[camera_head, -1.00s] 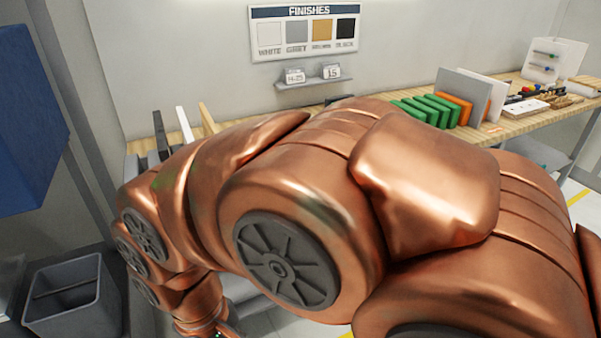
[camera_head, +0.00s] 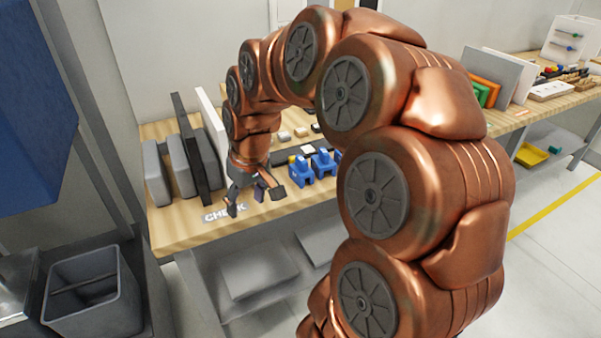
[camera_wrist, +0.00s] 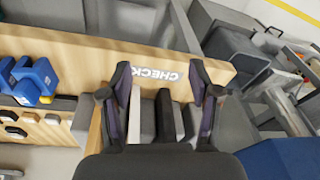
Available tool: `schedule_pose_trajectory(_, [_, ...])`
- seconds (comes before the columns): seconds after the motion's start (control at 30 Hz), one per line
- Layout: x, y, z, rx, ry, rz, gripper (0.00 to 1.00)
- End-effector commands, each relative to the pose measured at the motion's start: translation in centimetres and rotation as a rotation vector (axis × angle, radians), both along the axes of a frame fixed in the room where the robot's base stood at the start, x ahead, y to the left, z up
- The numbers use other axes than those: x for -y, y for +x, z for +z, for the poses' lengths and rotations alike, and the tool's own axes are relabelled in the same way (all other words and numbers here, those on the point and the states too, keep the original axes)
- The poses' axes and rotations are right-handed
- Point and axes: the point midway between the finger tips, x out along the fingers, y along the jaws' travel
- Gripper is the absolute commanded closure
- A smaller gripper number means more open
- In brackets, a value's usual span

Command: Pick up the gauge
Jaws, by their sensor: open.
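My gripper (camera_head: 254,199) is open and empty above the front of the wooden bench (camera_head: 185,232), near the white CHECK lettering (camera_head: 224,212). In the wrist view my gripper (camera_wrist: 160,75) has its fingers spread on either side of the lettering, with upright panels below. Blue block-like tools (camera_head: 314,168) stand on the bench to the right of my gripper; they also show at the left of the wrist view (camera_wrist: 36,82). I cannot tell for sure which thing is the gauge.
Grey, black and white panels (camera_head: 183,165) stand upright at the bench's left. Small sample pieces (camera_head: 300,133) lie behind the blue tools. A grey bin (camera_head: 93,290) is on the lower left. My arm hides the bench's middle.

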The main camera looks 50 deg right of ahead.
Motion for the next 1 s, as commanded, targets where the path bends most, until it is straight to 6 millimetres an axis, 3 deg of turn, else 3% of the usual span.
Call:
schedule_pose_trajectory(0.1, [5.6, 3.2, -0.4, 0.065, -0.005, -0.054, 0.38])
schedule_pose_trajectory(0.2, [10.7, 5.1, -0.8, 0.116, -0.022, -0.1, 0.38])
schedule_pose_trajectory(0.4, [19.5, 6.4, -1.8, 0.184, -0.064, -0.182, 0.38])
schedule_pose_trajectory(0.5, [22.1, 6.3, -2.3, 0.198, -0.079, -0.206, 0.38])
schedule_pose_trajectory(0.7, [24.4, 6.2, -2.8, 0.211, -0.094, -0.227, 0.38])
schedule_pose_trajectory(1.0, [24.5, 7.1, -5.0, 0.21, -0.093, -0.227, 0.38])
